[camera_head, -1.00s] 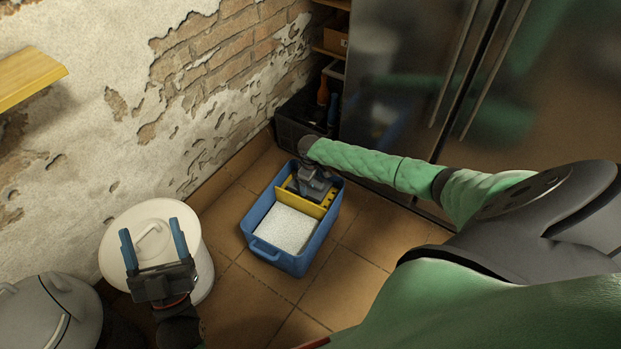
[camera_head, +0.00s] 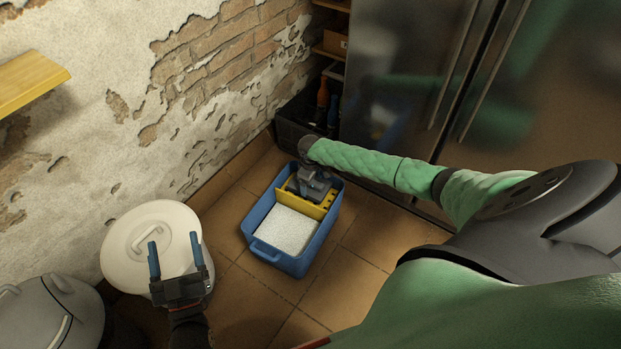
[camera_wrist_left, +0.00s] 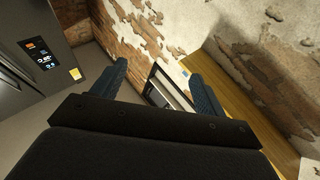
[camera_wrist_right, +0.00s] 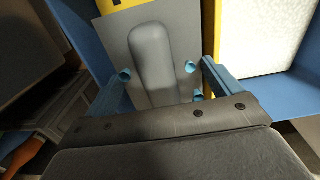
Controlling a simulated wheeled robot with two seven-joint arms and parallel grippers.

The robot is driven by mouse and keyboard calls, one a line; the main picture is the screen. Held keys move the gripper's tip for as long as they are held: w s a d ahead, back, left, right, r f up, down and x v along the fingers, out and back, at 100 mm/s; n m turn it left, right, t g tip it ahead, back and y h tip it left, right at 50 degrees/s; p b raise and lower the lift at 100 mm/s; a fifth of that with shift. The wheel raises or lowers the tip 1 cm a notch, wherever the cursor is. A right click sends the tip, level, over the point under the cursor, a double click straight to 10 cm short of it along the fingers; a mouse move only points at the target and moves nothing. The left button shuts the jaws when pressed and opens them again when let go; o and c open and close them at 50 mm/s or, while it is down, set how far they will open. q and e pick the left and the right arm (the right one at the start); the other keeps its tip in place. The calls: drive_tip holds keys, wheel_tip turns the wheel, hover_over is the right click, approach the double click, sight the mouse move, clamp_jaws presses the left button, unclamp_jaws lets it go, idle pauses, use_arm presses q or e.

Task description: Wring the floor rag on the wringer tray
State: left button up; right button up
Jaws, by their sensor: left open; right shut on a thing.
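A blue tub (camera_head: 268,252) stands on the tiled floor, with a yellow wringer tray (camera_head: 313,208) across its far part. A white, speckled surface (camera_head: 285,230) fills the near part. My right gripper (camera_head: 309,186) is at the tray, shut on a raised grey handle (camera_wrist_right: 152,55) of a flat grey plate, seen between its blue fingers in the right wrist view. I cannot make out the floor rag; whether it is under the plate is hidden. My left gripper (camera_head: 176,258) is open and empty, in front of the white lidded bin.
The white bin (camera_head: 150,240) stands left of the tub, with a grey lidded bin (camera_head: 45,310) at the lower left. A black crate with tools (camera_head: 300,120) and a steel fridge (camera_head: 400,85) are behind. A yellow shelf (camera_head: 30,80) juts from the wall. Floor right of the tub is clear.

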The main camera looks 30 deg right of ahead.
drive_tip(key=shift+r+p, duration=0.3)
drive_tip(key=shift+r, duration=0.05)
drive_tip(key=shift+r+p, duration=0.25)
drive_tip(key=shift+p, duration=0.05)
use_arm(q)
drive_tip(key=s+f+g+y+p, duration=0.15)
drive_tip(key=f+g, duration=0.25)
drive_tip(key=f, duration=0.8)
drive_tip(key=s+f+g+b, duration=0.1)
drive_tip(key=s+f+g, duration=0.3)
drive_tip(key=f, duration=0.8)
use_arm(e)
drive_tip(key=shift+r, duration=0.5)
drive_tip(key=shift+r+p, duration=0.2)
drive_tip(key=shift+p, duration=0.3)
drive_tip(key=shift+r+p, duration=1.5)
wheel_tip(320, 180, up, 2)
drive_tip(key=shift+p, duration=1.05)
use_arm(q)
drive_tip(key=s+f+g+y, duration=0.1)
drive_tip(key=s+f+g, duration=0.5)
drive_tip(key=s+f, duration=0.3)
drive_tip(key=shift+s+a+f+g, duration=0.3)
drive_tip(key=shift+s+a+f, duration=0.1)
drive_tip(key=shift+f, duration=0.3)
